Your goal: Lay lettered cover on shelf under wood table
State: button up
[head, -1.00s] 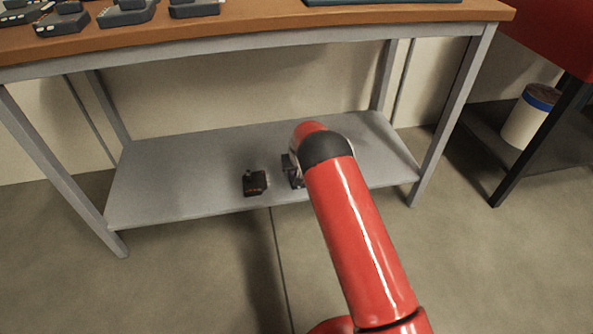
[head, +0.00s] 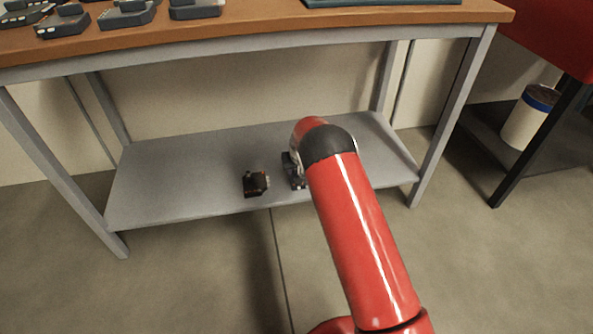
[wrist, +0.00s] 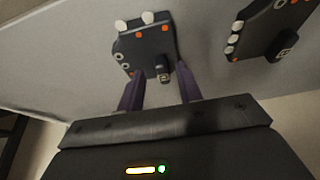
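In the wrist view, a dark piece (wrist: 146,48) with pale knobs, orange dots and a short stub lies against the grey shelf surface. My gripper (wrist: 160,72) has its two purple fingers spread, one on each side of the stub, with gaps visible. A second similar dark piece (wrist: 268,28) is at the upper right. In the head view, a small dark piece (head: 255,183) sits near the front edge of the shelf (head: 165,185) under the wood table (head: 250,22). My gripper end is mostly hidden behind my arm. I cannot read letters on either piece.
Several dark devices (head: 125,14) stand on the tabletop, with a flat dark panel (head: 385,2) at right. Grey table legs (head: 455,115) flank the shelf. The shelf's left half is bare. A white bucket (head: 528,120) stands on a dark lower shelf at right.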

jog(key=v, duration=1)
jog(key=shift+p, duration=0.35)
jog(key=s+d+r+m, duration=0.1)
jog(key=s+d+r, duration=0.35)
jog(key=r, duration=0.35)
jog(key=s+d+r, duration=0.3)
jog(key=s+r, duration=0.2)
jog(key=r, duration=0.2)
jog(key=s+d+r+m, duration=0.1)
jog(key=s+d+r, duration=0.35)
jog(key=r, duration=0.35)
jog(key=s+d+r, duration=0.1)
jog(key=s+d, duration=0.1)
jog(key=s, duration=0.7)
jog(key=s+d+r+h, duration=0.1)
jog(key=s+d, duration=0.2)
jog(key=s, duration=0.6)
jog(key=s+d+r+m+t, duration=0.1)
jog(key=s+d+r, duration=0.1)
jog(key=s, duration=0.8)
jog(key=shift+d, duration=0.4)
jog(key=shift+w, duration=0.1)
